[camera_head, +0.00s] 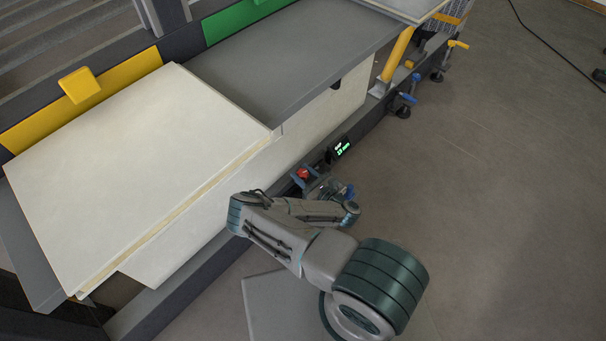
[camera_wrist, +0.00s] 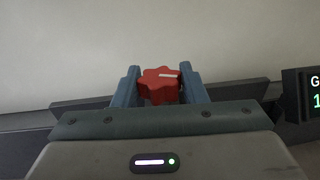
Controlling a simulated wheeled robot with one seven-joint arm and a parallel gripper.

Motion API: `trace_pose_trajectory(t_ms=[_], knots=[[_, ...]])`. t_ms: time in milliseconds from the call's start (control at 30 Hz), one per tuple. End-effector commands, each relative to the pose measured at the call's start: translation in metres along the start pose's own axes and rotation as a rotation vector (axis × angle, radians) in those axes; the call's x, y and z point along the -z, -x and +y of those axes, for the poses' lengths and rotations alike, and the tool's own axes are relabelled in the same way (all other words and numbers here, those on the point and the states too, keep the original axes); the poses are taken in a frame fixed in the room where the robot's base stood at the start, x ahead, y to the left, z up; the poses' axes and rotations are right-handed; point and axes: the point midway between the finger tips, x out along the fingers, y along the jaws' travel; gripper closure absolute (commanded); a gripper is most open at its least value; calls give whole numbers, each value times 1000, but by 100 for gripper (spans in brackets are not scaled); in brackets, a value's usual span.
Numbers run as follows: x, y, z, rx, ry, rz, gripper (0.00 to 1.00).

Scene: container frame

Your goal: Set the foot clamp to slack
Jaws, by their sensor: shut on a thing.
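A red star-shaped knob (camera_wrist: 160,85) with a pale line on its top sits between the two blue fingers of my gripper (camera_wrist: 160,88) in the wrist view. The fingers are shut on it, one at each side. In the head view the red knob (camera_head: 303,173) shows at the lower rail of the frame, with my gripper (camera_head: 304,177) around it. The clamp body below the knob is mostly hidden by my gripper and arm.
A small black display (camera_head: 338,150) with green text is beside the knob on the rail; its edge shows in the wrist view (camera_wrist: 313,92). Blue-handled clamps (camera_head: 407,98) stand farther along.

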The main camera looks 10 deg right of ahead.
Motion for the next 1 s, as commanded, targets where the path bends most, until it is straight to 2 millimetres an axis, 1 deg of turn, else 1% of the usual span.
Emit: trace_pose_trajectory(t_ms=[133,167,200,233,533,667,833,1000], knots=[[0,-1,1,-2,-1,-1,84],[0,-1,1,-2,-1,-1,59],[0,-1,1,-2,-1,-1,48],[0,-1,1,-1,-1,-1,40],[0,-1,0,3,0,0,40],[-2,-1,1,37,0,0,40],[-4,-1,2,159,-3,0,40],[0,-2,2,341,-4,-3,40]])
